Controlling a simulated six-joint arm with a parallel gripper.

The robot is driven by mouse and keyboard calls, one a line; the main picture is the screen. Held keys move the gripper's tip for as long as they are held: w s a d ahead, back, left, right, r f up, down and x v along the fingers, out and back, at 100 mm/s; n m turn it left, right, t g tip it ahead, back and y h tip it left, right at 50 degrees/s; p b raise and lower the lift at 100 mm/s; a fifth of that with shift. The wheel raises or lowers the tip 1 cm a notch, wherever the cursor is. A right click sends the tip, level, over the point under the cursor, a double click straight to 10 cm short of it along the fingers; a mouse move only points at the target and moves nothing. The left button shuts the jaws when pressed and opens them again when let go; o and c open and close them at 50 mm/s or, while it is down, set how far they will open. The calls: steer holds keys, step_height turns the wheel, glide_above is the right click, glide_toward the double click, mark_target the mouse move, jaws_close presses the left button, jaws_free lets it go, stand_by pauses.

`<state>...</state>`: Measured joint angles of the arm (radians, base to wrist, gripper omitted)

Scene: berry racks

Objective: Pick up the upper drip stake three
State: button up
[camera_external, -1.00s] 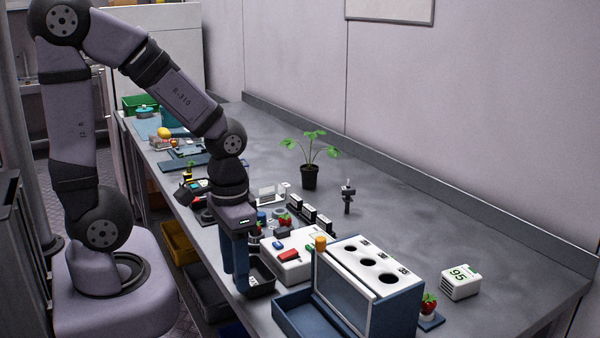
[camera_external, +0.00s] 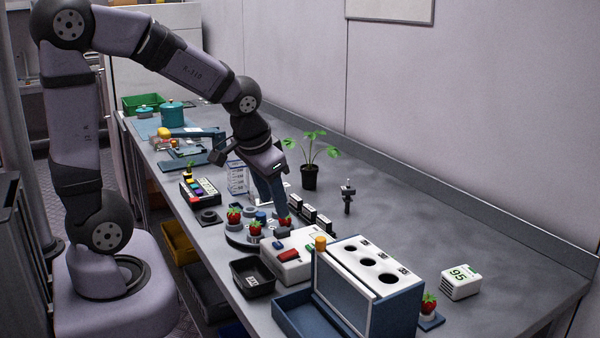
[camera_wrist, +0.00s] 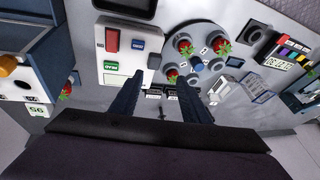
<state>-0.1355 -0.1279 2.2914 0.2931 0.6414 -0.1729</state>
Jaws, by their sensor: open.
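My gripper (camera_external: 274,203) is tilted and open, above the row of black blocks with pale labels (camera_external: 309,214). In the wrist view my gripper's two blue fingers (camera_wrist: 159,88) are apart, with black labelled blocks (camera_wrist: 154,95) partly showing between them and nothing held. A small dark upright piece on a stand (camera_external: 348,196) is on the bench to the right of the blocks; a dark thin shape (camera_wrist: 162,112) shows between the fingers in the wrist view. I cannot tell which of these is upper drip stake three; no readable number marks it.
A round rack with strawberries (camera_external: 240,238) is left of the blocks. A white box with a red button (camera_external: 290,257), a blue-white holed cabinet (camera_external: 375,265) and a black tray (camera_external: 252,279) stand nearer. A potted plant (camera_external: 310,178) is behind. The bench at right is largely clear.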

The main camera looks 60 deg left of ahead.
steer(key=w+a+r+t+y, duration=0.1)
steer(key=w+a+r+t, duration=0.25)
steer(key=w+a, duration=0.75)
steer(key=m+t+h+b, duration=0.2)
steer(key=m+t+h, duration=0.2)
steer(key=t+h, duration=0.15)
glide_above(348, 187)
steer(key=s+a, duration=0.4)
steer(key=f, duration=0.1)
steer(key=f+h, duration=0.1)
steer(key=f, duration=0.1)
steer(key=s+d+f+m+h, duration=0.1)
steer(key=f, duration=0.2)
steer(key=s+f+h, duration=0.1)
steer(key=f, duration=0.2)
steer(key=shift+s+d+f+m, duration=0.15)
steer(key=shift+d+m, duration=0.2)
steer(key=shift+m, duration=0.05)
steer(key=shift+f, duration=0.15)
steer(key=shift+h+p+x, duration=0.25)
steer(key=shift+p+x, duration=0.2)
steer(key=shift+x, duration=1.15)
steer(key=shift+p+x, duration=0.55)
steer(key=shift+x, duration=1.5)
jaws_close()
